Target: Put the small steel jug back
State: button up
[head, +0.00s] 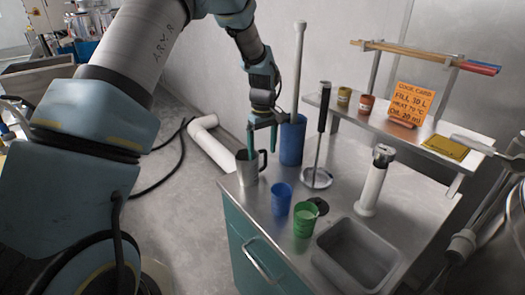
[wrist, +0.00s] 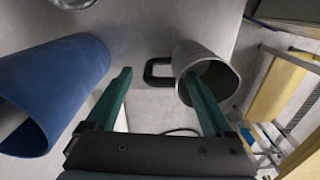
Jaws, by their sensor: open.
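The small steel jug (head: 246,168) stands upright near the left corner of the steel counter, with its dark handle to the right. My gripper (head: 262,147) is open above it, fingers pointing down. In the wrist view, the jug (wrist: 187,58) is at upper right and its handle (wrist: 148,70) lies between the spread fingers of my gripper (wrist: 158,80). The right finger overlaps the jug's open mouth and seems to reach into it; the left finger is outside, beyond the handle. Neither finger is visibly closed on the jug.
A tall blue container (head: 292,142) with a long grey rod stands just right of my gripper. A black-handled steel plunger (head: 317,178), blue cup (head: 281,200), green cup (head: 305,220) and white pump (head: 373,185) share the counter. A sink (head: 358,252) is at front; a shelf (head: 385,122) is behind.

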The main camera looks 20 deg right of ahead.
notch_tip(320, 180, up, 12)
jog(key=f+b, duration=0.1)
jog(key=b, duration=0.1)
jog(key=s+a+m, duration=0.2)
jog(key=a, duration=1.8)
jog(key=s+a+f+m+t, duration=0.1)
jog(key=s+a+f, duration=0.2)
jog(key=s+a, duration=0.7)
jog(key=a, duration=0.4)
jog(key=shift+s+t, duration=0.3)
jog(key=shift+s, duration=0.05)
